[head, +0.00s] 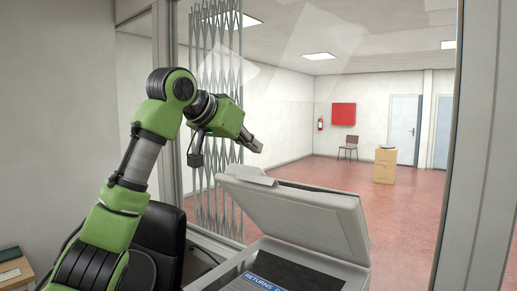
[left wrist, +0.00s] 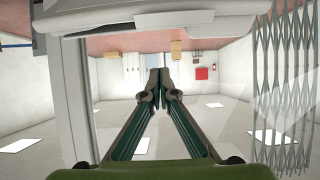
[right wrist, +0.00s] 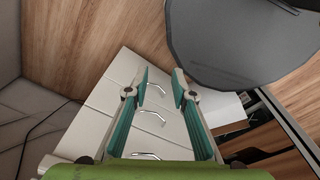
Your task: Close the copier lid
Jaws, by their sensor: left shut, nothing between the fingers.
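The copier lid (head: 318,215) is grey and stands partly raised and tilted, with a gap between it and the copier body (head: 352,272). A dark glass bed and a blue "RETURNS" label (head: 262,282) show under it. My left gripper (head: 257,146) is shut and empty, above and a little left of the lid's raised edge, apart from it. In the left wrist view the shut fingertips (left wrist: 159,82) point into the room, and a pale grey part, likely the lid (left wrist: 150,22), crosses the top. My right gripper (right wrist: 160,76) is open and empty, away from the copier.
A black chair (head: 160,235) stands behind my left arm. A folding metal gate (head: 198,90) and a window frame (head: 478,150) border the opening behind the copier. In the right wrist view are a white drawer unit (right wrist: 118,95) and a dark grey rounded panel (right wrist: 235,45).

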